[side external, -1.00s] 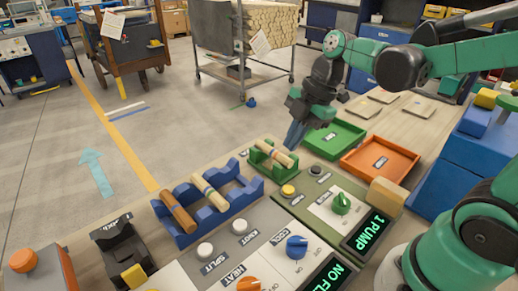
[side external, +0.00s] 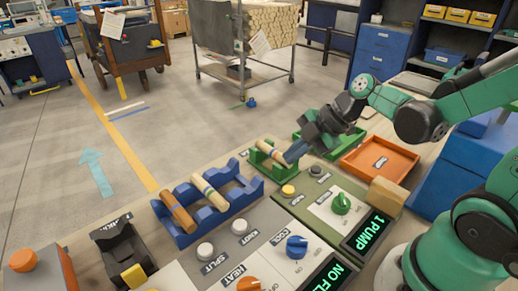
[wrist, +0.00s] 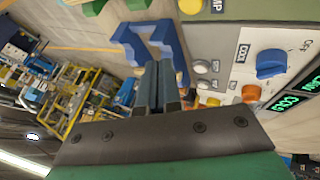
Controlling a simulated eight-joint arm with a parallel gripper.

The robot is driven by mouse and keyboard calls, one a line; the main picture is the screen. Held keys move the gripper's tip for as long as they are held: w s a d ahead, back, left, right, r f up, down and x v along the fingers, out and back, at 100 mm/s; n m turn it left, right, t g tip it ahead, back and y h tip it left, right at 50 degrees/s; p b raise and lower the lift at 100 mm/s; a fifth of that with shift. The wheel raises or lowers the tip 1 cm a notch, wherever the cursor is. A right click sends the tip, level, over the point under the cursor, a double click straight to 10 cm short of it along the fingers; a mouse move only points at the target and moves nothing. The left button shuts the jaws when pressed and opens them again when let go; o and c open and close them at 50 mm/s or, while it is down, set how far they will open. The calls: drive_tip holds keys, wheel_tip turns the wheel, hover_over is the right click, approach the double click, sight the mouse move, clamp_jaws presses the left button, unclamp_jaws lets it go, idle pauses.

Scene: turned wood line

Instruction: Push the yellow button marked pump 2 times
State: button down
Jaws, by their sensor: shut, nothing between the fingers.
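The yellow button (side external: 288,190) sits on the green-grey panel, left of a green knob (side external: 341,203). In the wrist view a yellow button (wrist: 191,5) shows at the top edge, beside a label cut to "MP". The display (side external: 366,231) on that panel reads "1 PUMP". My gripper (side external: 291,158) is shut and empty. Its fingers tilt down to the left, behind the yellow button in the side view and apart from it. In the wrist view the closed fingers (wrist: 158,88) point toward the blue rack.
A green cradle (side external: 262,160) with a turned wood piece is close by my fingertips. A blue rack (side external: 217,208) holds two more pieces. An orange tray (side external: 380,163) and a green tray (side external: 352,134) lie behind. Other knobs and white buttons fill the grey panel in front.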

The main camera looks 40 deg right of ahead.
sight(290, 189)
drive_tip(key=shift+f, duration=2.8)
drive_tip(key=shift+r, duration=2.55)
drive_tip(key=m, duration=0.2)
drive_tip(key=r+m+h, duration=0.1)
drive_tip(key=shift+s+a, duration=0.2)
drive_tip(key=shift+s, duration=0.05)
drive_tip(key=r+m+h, duration=0.1)
drive_tip(key=m, duration=0.3)
drive_tip(key=s+r+m+t+h, duration=0.1)
drive_tip(key=m, duration=0.4)
drive_tip(key=s+r+m+h, duration=0.1)
drive_tip(key=r+m, duration=0.1)
drive_tip(key=m, duration=0.3)
drive_tip(key=shift+s+a+t+h, duration=0.15)
drive_tip(key=shift+a+t+h, duration=0.15)
drive_tip(key=shift+h, duration=0.1)
